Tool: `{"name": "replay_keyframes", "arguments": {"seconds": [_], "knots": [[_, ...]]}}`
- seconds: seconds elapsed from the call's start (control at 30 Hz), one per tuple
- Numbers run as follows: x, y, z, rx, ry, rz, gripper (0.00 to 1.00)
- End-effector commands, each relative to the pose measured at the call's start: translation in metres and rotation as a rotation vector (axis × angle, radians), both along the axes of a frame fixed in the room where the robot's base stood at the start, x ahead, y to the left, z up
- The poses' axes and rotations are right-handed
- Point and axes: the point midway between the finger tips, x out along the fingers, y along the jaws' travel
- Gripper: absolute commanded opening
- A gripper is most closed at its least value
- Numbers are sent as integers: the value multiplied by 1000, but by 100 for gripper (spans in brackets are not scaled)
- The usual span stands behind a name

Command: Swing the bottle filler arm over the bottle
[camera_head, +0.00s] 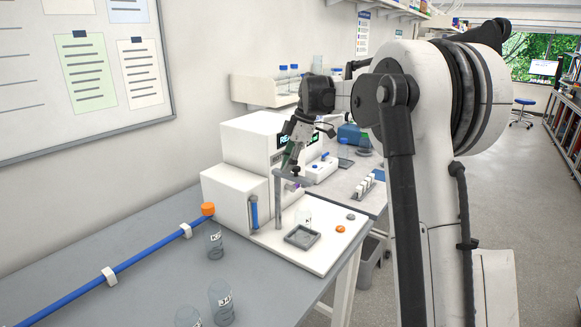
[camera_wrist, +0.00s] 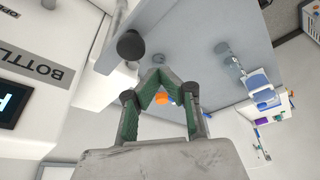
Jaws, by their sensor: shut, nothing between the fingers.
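The bottle filler is a white unit (camera_head: 225,195) with a white base plate (camera_head: 322,258). A grey upright post (camera_head: 278,208) stands on the plate, and a short grey filler arm (camera_head: 300,181) reaches right from its top. A small clear labelled bottle, faint against the plate, seems to stand behind the square grey tray (camera_head: 302,236). My gripper (camera_head: 290,167) is at the post's top, close to the filler arm; I cannot tell whether they touch. In the wrist view my gripper (camera_wrist: 158,75) has its green-padded fingertips together and empty. A dark round knob (camera_wrist: 130,45) is beside them.
A blue pipe (camera_head: 140,260) with an orange cap (camera_head: 208,209) lies along the grey bench. Several glass bottles (camera_head: 221,303) stand at the bench front. A vial rack (camera_head: 364,187) is on the farther bench. A labelled white housing (camera_wrist: 40,65) is close left of the fingers.

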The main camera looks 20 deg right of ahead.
Motion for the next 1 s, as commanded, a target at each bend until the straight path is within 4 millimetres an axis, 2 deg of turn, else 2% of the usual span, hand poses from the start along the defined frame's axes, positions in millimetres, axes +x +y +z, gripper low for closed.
{"name": "replay_keyframes", "arguments": {"seconds": [0.07, 0.3, 0.5, 0.7, 1.0], "knots": [[-4, 13, 3, 1, 0, 5, 0], [4, -6, 50, 1, 0, 2, 0], [9, -15, 79, 2, 0, 3, 0], [10, -20, 94, 2, 0, 3, 0], [11, -21, 97, 2, 1, 4, 0]]}}
